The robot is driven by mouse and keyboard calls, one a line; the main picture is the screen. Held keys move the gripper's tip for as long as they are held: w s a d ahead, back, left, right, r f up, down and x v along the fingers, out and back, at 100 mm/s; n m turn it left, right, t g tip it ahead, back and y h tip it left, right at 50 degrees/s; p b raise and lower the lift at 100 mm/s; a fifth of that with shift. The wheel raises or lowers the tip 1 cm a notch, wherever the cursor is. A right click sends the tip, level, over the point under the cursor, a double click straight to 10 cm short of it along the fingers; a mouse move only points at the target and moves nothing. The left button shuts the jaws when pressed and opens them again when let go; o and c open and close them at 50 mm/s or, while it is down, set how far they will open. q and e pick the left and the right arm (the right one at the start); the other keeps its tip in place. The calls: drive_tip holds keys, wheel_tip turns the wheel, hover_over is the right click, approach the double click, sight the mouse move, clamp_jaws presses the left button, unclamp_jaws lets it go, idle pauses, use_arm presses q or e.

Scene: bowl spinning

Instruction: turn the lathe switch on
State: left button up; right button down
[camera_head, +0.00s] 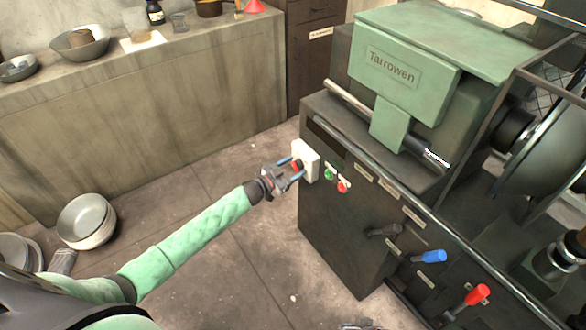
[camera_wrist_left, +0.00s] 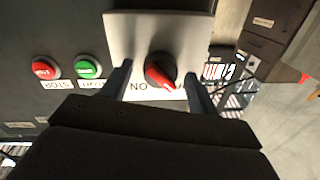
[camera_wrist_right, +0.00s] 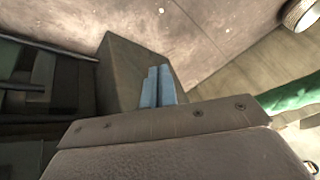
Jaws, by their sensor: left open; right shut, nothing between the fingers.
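The lathe switch is a dark rotary knob with a red bar (camera_wrist_left: 160,70) on a white box (camera_head: 311,160) at the corner of the lathe cabinet. In the left wrist view its red bar slants toward lower right, and an upside-down "ON" label shows beside it. My left gripper (camera_head: 292,169) is open at the switch, with one finger on each side of the knob in the left wrist view. I see gaps beside the knob; contact cannot be told. My right gripper (camera_wrist_right: 158,86) is shut and empty, low beside the cabinet.
A green START button (camera_head: 328,174) and a red STOP button (camera_head: 344,186) sit close to the switch. Blue (camera_head: 434,256) and red (camera_head: 477,295) levers stick out from the lathe front. Bowls (camera_head: 88,221) stand on the floor at left. The floor between is clear.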

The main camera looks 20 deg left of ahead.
use_arm(q)
drive_tip(key=c, duration=0.9)
drive_tip(key=shift+c, duration=0.2)
use_arm(e)
drive_tip(key=shift+f, duration=0.1)
use_arm(q)
drive_tip(key=shift+f+m, duration=0.1)
drive_tip(key=shift+m, duration=0.3)
drive_tip(key=m+b, duration=0.3)
drive_tip(key=m, duration=0.3)
drive_tip(key=m+h+b, duration=0.1)
drive_tip(key=m+b, duration=0.2)
drive_tip(key=m, duration=0.3)
drive_tip(key=m+b, duration=0.3)
drive_tip(key=m, duration=0.2)
drive_tip(key=shift+f+m+h+b, duration=0.3)
drive_tip(key=shift+f+m+b, duration=0.05)
drive_tip(key=shift+m, duration=0.05)
use_arm(e)
wheel_tip(320, 180, down, 29)
drive_tip(key=t, duration=0.2)
drive_tip(key=shift+s+a+f+m+t, duration=0.2)
drive_tip(key=shift+a+m+t, duration=0.2)
drive_tip(key=shift+f, duration=0.1)
